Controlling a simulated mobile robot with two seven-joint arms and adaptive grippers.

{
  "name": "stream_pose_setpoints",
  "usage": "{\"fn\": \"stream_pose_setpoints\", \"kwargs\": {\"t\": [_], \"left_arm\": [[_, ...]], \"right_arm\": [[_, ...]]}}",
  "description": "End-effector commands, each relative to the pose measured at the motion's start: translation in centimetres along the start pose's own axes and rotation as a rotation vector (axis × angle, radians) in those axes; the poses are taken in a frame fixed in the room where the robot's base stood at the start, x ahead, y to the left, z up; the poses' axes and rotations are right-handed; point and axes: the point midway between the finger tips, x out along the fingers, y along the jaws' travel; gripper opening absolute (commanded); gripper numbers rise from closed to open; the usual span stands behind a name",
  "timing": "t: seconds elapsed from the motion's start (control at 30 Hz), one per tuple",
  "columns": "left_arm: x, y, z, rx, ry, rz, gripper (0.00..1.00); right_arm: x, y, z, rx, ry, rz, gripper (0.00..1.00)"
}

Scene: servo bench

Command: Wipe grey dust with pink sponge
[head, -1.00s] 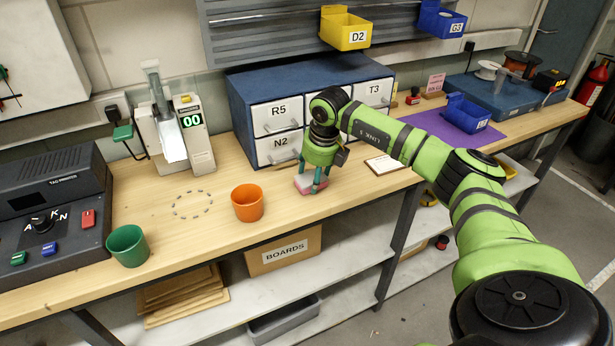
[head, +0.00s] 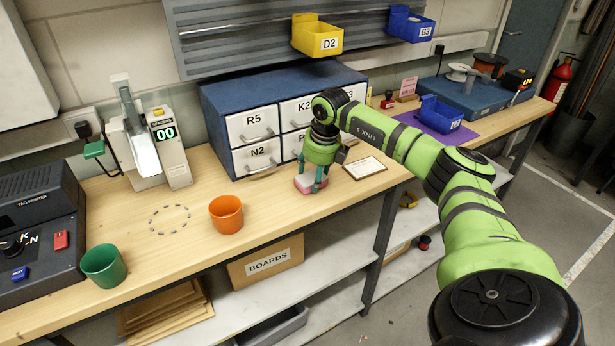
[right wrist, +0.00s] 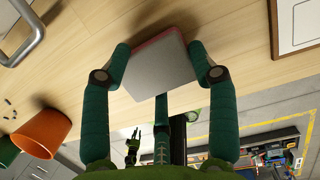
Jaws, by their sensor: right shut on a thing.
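My right gripper (head: 311,182) is shut on the pink sponge (head: 313,188), at the bench top in front of the blue drawer cabinet. In the right wrist view the sponge (right wrist: 158,68) shows a broad grey face and a pink edge between the teal fingers. I cannot tell whether it touches the wood. A ring of small grey marks (head: 169,219) lies on the bench, left of the orange cup; I see no clear dust patch inside it. A dark finger-like shape low in the right wrist view may be my left gripper, too small to tell.
The orange cup (head: 226,214) stands between the ring and the sponge. A green cup (head: 104,265) stands near the front edge at left. The drawer cabinet (head: 222,99) is behind, and a framed card (head: 365,168) lies right of the sponge.

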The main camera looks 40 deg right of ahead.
Motion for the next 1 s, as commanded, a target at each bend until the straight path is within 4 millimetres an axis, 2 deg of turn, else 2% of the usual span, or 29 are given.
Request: {"fn": "stream_pose_setpoints", "kwargs": {"t": [0.1, 0.33, 0.7, 1.0], "left_arm": [[0.1, 0.0, 0.0, 0.000, 0.000, 0.000, 0.35], [-0.2, 0.0, 0.0, 0.000, 0.000, 0.000, 0.35], [-1.3, 0.0, -0.1, 0.000, 0.000, 0.000, 0.35], [-1.5, 0.0, -0.1, 0.000, 0.000, 0.000, 0.35]], "right_arm": [[0.1, -0.8, -0.1, 0.002, 0.001, -0.002, 0.33], [0.0, -0.6, -0.6, -0.001, 0.002, -0.001, 0.33], [-0.2, 2.4, -0.4, -0.004, 0.003, 0.001, 0.33], [-0.1, 3.5, -0.3, -0.002, 0.002, 0.001, 0.33]]}}
